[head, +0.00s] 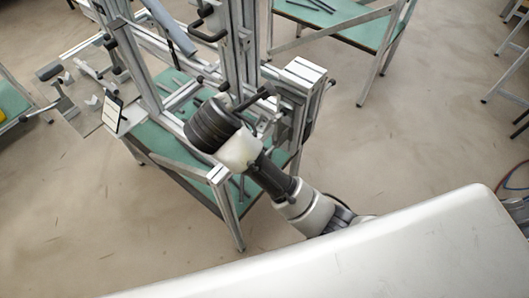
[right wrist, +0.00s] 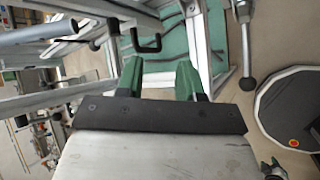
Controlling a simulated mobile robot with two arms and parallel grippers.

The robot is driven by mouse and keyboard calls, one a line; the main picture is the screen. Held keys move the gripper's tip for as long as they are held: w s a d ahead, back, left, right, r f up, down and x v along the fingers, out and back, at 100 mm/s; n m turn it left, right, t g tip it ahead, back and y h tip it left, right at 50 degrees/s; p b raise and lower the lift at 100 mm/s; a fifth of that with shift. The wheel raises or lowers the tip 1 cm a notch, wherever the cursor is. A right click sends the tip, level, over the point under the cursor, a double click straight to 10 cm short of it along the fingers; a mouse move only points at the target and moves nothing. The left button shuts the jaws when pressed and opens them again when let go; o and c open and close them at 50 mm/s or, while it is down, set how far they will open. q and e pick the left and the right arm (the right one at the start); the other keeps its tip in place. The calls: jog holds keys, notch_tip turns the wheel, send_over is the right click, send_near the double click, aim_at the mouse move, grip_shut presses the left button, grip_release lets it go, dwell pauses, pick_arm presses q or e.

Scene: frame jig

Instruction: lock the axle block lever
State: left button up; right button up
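The aluminium frame jig (head: 234,60) stands left of centre in the head view, with several black handles and levers on it. A dark lever-like bar (head: 252,99) sits near my right arm's dark wrist; I cannot tell whether it is the axle block lever. In the right wrist view my right gripper (right wrist: 159,80) has its two green fingers apart with nothing held between them. A grey metal rod with a rounded end (right wrist: 246,50) is to their right, apart from them. The right fingers are not clear in the head view. My left gripper is not in view.
A black U-shaped handle (right wrist: 147,43) is just beyond the fingers. The jig's green lower shelf (head: 170,145) is under the frame. A plate with small parts (head: 88,112) is at the left. Another green table (head: 345,25) stands behind; open floor (head: 420,120) is at the right.

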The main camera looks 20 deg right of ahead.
jog(key=s+d+f+m+g+y, duration=0.2)
jog(key=s+d+f+m, duration=0.3)
jog(key=s+f+m, duration=0.1)
jog(key=shift+s+f, duration=0.6)
jog(key=shift+f, duration=0.15)
jog(key=shift+d, duration=0.1)
